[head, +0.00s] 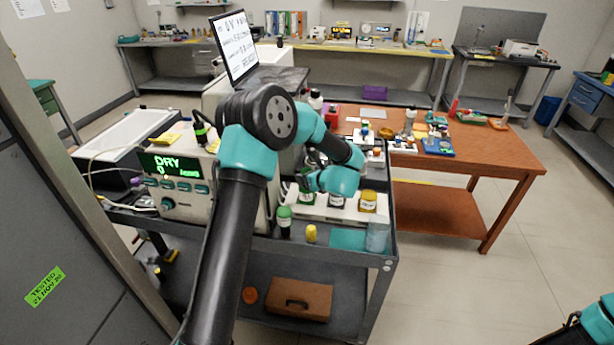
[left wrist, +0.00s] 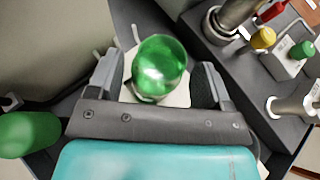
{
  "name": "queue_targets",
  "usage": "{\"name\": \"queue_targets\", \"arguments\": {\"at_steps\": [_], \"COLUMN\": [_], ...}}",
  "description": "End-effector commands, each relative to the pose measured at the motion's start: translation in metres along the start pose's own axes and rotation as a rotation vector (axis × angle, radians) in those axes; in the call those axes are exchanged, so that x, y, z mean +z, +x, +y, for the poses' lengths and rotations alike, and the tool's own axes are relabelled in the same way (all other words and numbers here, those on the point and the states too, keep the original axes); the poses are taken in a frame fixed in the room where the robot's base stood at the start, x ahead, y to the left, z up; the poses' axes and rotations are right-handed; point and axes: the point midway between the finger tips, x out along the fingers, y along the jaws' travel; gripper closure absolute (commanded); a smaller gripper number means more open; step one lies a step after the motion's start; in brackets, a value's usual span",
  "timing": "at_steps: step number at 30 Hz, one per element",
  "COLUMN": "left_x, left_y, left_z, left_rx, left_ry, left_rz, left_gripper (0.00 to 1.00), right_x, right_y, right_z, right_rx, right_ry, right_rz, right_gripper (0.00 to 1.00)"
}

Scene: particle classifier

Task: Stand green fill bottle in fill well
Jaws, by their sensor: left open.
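A bottle with a round green top (left wrist: 161,62) sits between the fingers of my left gripper (left wrist: 157,68) in the left wrist view. The fingers are open, one on each side, and I cannot tell whether they touch it. In the head view this green bottle (head: 306,197) is upright at the left end of the white well tray (head: 325,214), partly hidden by my gripper. I cannot see how deep it sits in its well. A second green-capped bottle (head: 284,222) stands in front of the tray; its green top (left wrist: 28,133) shows at left in the wrist view.
A dark bottle (head: 337,201) and a yellow bottle (head: 368,202) stand in the tray. A small yellow object (head: 311,234), a teal pad (head: 347,239) and a clear beaker (head: 377,236) are along the cart's front edge. The instrument box (head: 180,190) is at left.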

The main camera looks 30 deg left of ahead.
Motion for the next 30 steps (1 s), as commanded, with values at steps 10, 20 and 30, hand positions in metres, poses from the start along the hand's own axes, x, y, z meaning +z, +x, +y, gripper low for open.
{"name": "queue_targets", "arguments": {"at_steps": [10, 20, 30], "left_x": [0.0, 0.0, 0.0], "left_y": [-0.066, -0.097, -0.097], "left_z": [-0.001, 0.0, 0.0], "left_rx": [-0.003, 0.0, 0.0], "left_ry": [0.001, 0.001, 0.001], "left_rz": [-0.001, -0.001, -0.001], "left_gripper": [0.27, 0.27, 0.27], "right_x": [0.0, 0.0, 0.0], "right_y": [0.0, 0.0, 0.0], "right_z": [0.0, 0.0, 0.0], "right_rx": [0.0, 0.0, 0.0], "right_ry": [0.0, 0.0, 0.0], "right_rz": [0.0, 0.0, 0.0], "right_gripper": [0.57, 0.57, 0.57]}}
